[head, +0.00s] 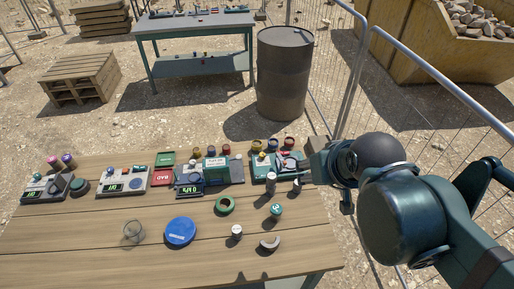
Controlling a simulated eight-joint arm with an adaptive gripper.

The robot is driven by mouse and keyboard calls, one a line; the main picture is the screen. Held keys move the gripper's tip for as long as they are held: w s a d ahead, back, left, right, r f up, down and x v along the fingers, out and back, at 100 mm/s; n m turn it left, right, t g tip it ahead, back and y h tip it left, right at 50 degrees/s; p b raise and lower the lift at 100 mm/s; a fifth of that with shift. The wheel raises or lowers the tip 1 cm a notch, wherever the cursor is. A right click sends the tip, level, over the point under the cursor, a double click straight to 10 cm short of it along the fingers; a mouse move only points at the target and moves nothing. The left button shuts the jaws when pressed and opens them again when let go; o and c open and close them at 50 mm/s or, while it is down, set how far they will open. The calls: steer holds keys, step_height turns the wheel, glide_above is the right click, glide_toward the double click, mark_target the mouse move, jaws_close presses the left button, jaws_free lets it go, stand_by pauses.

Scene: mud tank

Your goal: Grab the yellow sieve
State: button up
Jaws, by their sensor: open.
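I cannot clearly make out a yellow sieve. A round, see-through item with a thin rim (133,231), possibly a mesh sieve, lies at the front left of the wooden table (60,265); its colour is too faint to tell. A small yellowish cup (257,145) stands in the rack at the table's back right. My gripper (309,165) is at the table's right edge, beside that rack and well to the right of the see-through item. It is open, with nothing visible held; its fingers are small and partly hidden by the arm.
A blue disc (180,232), a green ring (225,205), a pale curved piece (270,243) and small bottles are on the front half. Scales (124,181), a red box (163,177) and racks line the back. A barrel (285,75) and fence stand behind. The front left is clear.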

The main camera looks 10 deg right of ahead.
steer(key=shift+w+r, duration=0.1)
steer(key=shift+w, duration=0.05)
steer(key=m+g+b, duration=0.4)
steer(key=m+g, duration=0.3)
steer(key=m, duration=1.3)
glide_above(257, 145)
step_height(257, 145, down, 29)
steer(key=shift+d+r, duration=0.15)
steer(key=shift+w+f, duration=0.1)
steer(key=shift+f, duration=0.4)
